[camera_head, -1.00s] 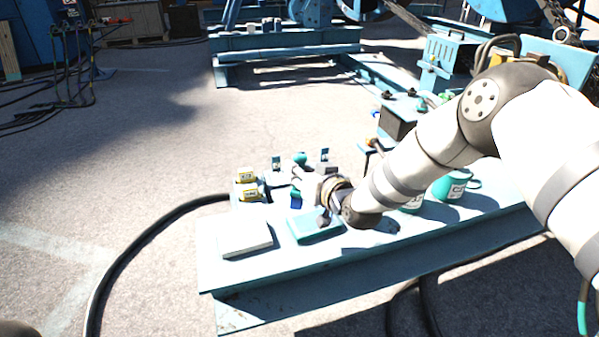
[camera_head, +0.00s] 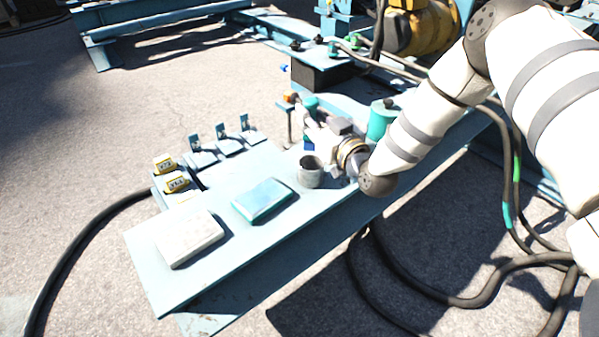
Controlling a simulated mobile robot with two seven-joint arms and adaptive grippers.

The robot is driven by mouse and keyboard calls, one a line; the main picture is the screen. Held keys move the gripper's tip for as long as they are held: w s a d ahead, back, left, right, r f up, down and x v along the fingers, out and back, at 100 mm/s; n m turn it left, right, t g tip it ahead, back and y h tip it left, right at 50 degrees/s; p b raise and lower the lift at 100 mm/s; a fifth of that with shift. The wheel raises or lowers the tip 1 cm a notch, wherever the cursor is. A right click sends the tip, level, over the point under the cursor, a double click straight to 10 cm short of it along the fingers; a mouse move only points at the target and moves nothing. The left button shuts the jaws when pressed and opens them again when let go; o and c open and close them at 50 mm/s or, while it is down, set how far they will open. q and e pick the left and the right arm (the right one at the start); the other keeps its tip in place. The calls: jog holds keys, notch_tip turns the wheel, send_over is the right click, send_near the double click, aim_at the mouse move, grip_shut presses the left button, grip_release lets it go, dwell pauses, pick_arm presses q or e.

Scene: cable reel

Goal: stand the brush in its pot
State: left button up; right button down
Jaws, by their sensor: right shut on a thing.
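My right gripper (camera_head: 312,127) is shut on the brush, whose teal upper end (camera_head: 311,103) sticks up above the fingers. Its blue lower part (camera_head: 309,144) shows below them. The brush looks roughly upright. A small grey pot (camera_head: 310,173) with a dark open mouth stands on the pale blue bench (camera_head: 160,286). The brush's lower end appears just above or behind the pot's rim in the picture; I cannot tell whether it is over the mouth. The fingertips are partly hidden by the gripper's own body. My left gripper is out of view.
A teal block (camera_head: 265,200) and a whitish block (camera_head: 190,237) lie left of the pot. Yellow-labelled pieces (camera_head: 175,183) and small upright tags (camera_head: 221,134) line the far edge. A teal container (camera_head: 381,119) stands behind my right arm. Black cables (camera_head: 470,296) lie on the ground.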

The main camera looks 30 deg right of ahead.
aim_at(312, 150)
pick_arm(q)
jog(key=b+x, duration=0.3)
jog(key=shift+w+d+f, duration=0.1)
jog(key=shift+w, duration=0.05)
pick_arm(e)
jog(key=f, duration=0.9)
jog(key=shift+s+d+f, duration=0.2)
jog(key=shift+s+f, duration=0.05)
jog(key=shift+f, duration=0.05)
jog(key=shift+f, duration=0.15)
jog(key=c, duration=1.5)
grip_release()
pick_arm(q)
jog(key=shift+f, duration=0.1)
pick_arm(e)
jog(key=shift+o, duration=0.2)
